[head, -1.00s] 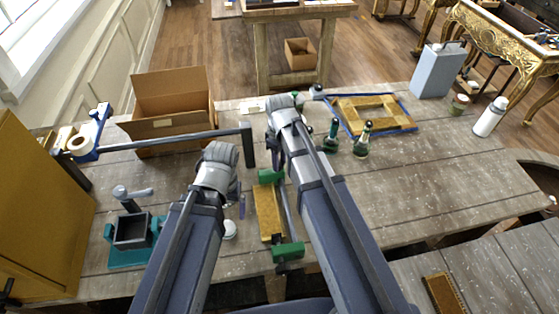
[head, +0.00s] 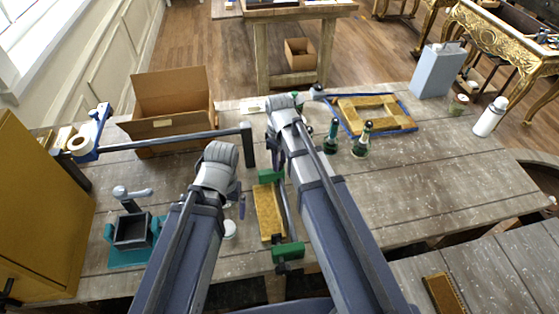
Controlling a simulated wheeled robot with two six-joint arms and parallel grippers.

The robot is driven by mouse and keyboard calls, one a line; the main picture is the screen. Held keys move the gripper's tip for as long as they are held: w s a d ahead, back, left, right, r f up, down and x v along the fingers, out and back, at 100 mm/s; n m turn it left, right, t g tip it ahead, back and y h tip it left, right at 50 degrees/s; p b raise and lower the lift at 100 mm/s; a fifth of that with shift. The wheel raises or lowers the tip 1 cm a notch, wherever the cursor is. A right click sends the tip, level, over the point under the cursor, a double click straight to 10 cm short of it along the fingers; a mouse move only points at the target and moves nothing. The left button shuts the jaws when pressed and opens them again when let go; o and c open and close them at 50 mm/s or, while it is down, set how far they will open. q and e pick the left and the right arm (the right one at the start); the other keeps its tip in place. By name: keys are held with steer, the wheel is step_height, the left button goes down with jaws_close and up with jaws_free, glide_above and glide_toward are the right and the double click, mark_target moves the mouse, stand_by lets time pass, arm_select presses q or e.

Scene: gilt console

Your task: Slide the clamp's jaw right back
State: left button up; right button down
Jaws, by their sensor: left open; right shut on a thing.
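A bar clamp with green ends lies on the workbench. Its far green jaw (head: 269,176) and near green end (head: 288,252) are joined by a thin grey bar (head: 286,209). A golden wood strip (head: 268,211) lies along the bar's left side. My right gripper (head: 279,162) is shut at the far green jaw; my wrist hides much of the contact. My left gripper (head: 240,194) is open and empty, left of the wood strip. Its fingers are partly hidden by my wrist.
A cardboard box (head: 172,122) and a long grey bar (head: 185,140) stand behind, left. A green-based vise (head: 131,232) is at left. Green bottles (head: 361,140) and a strapped frame (head: 375,112) are at the back. The bench's right half is largely clear.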

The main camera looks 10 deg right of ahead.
steer(key=shift+w, duration=0.95)
steer(key=c, duration=0.5)
jaws_free()
steer(key=shift+r, duration=0.1)
arm_select(q)
step_height(320, 180, up, 8)
steer(key=p, duration=0.7)
steer(key=shift+p, duration=0.4)
arm_select(e)
step_height(320, 180, up, 8)
steer(key=shift+f, duration=0.15)
arm_select(q)
steer(key=shift+f, duration=0.1)
